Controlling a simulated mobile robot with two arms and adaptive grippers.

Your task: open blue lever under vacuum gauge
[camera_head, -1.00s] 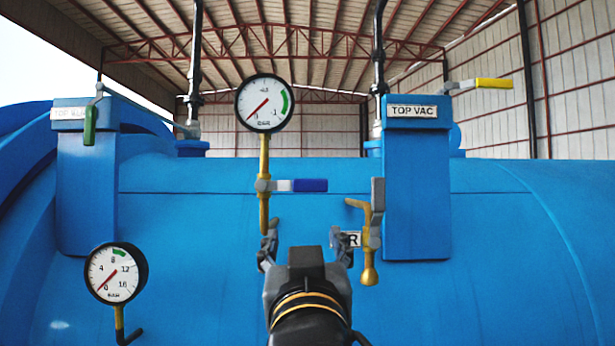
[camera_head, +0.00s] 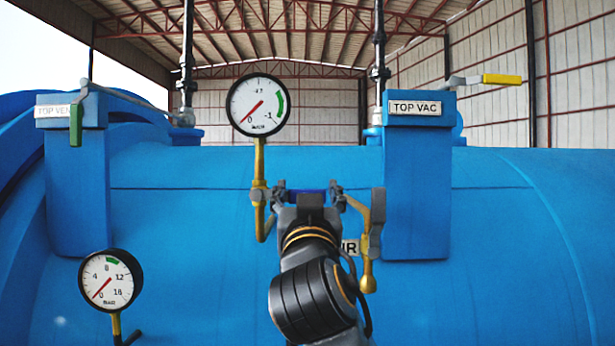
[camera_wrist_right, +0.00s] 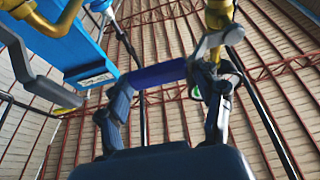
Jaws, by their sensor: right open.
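The vacuum gauge (camera_head: 258,106), a round white dial, stands on a thin yellow pipe (camera_head: 259,165). Below it, the blue lever (camera_head: 312,193) sticks out level to the right from the valve on that pipe. It also shows in the right wrist view (camera_wrist_right: 158,75), with its grey metal end at the valve. My right gripper (camera_head: 309,187) is open at the lever, one finger near each end of the blue handle. In the wrist view its fingers (camera_wrist_right: 162,88) straddle the handle lengthwise; I cannot tell if they touch it. My left gripper is out of view.
A yellow valve with a grey lever (camera_head: 377,225) stands close right of my gripper. The TOP VAC block (camera_head: 417,185) is farther right, with a yellow-handled lever (camera_head: 501,79). A second gauge (camera_head: 110,280) is at lower left. The blue vessel (camera_head: 190,230) lies behind.

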